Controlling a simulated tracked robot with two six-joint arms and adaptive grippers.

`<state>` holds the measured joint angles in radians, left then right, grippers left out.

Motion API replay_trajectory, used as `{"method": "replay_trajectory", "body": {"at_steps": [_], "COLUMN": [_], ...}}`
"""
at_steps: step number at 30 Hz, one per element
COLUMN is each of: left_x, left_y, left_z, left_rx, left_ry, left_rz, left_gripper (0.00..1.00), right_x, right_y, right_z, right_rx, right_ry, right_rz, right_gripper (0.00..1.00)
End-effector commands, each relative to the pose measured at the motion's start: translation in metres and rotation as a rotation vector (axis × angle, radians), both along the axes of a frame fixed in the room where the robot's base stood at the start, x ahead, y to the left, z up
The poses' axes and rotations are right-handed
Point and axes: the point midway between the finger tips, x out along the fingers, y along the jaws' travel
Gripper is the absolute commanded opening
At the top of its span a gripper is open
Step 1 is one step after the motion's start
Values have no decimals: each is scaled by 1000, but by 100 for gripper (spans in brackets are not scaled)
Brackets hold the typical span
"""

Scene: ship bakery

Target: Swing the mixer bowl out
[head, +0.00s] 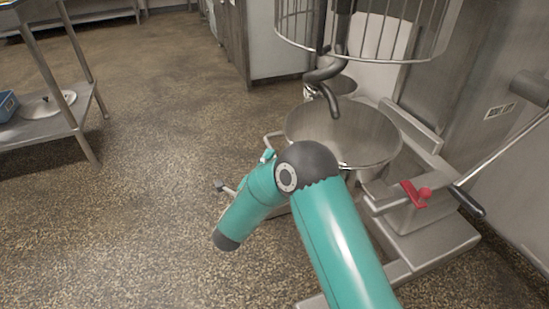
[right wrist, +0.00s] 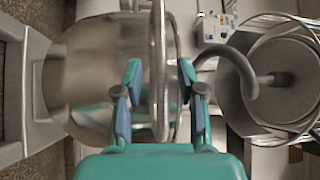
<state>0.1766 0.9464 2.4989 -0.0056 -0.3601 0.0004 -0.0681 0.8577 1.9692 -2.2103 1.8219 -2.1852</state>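The steel mixer bowl (head: 345,130) sits in the mixer under the wire guard (head: 365,45) and the curved dough hook (head: 328,80). In the right wrist view the bowl (right wrist: 95,75) is turned sideways, its rim (right wrist: 158,45) running upright through the middle. My right gripper (right wrist: 160,68) is open, one finger on each side of the rim, with gaps visible between fingers and metal. I cannot tell whether a bowl handle is also between them. My left gripper is out of view.
A red latch (head: 416,194) and a black-ended lever (head: 468,202) are right of the bowl, by the mixer's base (head: 430,240). A metal shelf (head: 40,127) with a lid and blue box stands at left. Open floor (head: 160,130) lies between.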

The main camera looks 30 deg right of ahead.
Motion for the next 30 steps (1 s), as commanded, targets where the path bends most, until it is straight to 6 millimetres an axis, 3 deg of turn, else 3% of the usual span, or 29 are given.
{"method": "replay_trajectory", "body": {"at_steps": [6, 18, 25, 30], "left_x": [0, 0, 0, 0], "left_y": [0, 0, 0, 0], "left_z": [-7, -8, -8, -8], "left_rx": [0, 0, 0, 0], "left_ry": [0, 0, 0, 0], "left_rz": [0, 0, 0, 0], "left_gripper": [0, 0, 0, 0], "right_x": [14, 17, 17, 17], "right_y": [-23, -28, -28, -28], "right_z": [3, 4, 4, 4], "right_rx": [1, 1, 0, 2], "right_ry": [-2, 1, 1, 2], "right_rz": [-3, 0, -1, -1], "right_gripper": [39, 39, 1, 0]}}
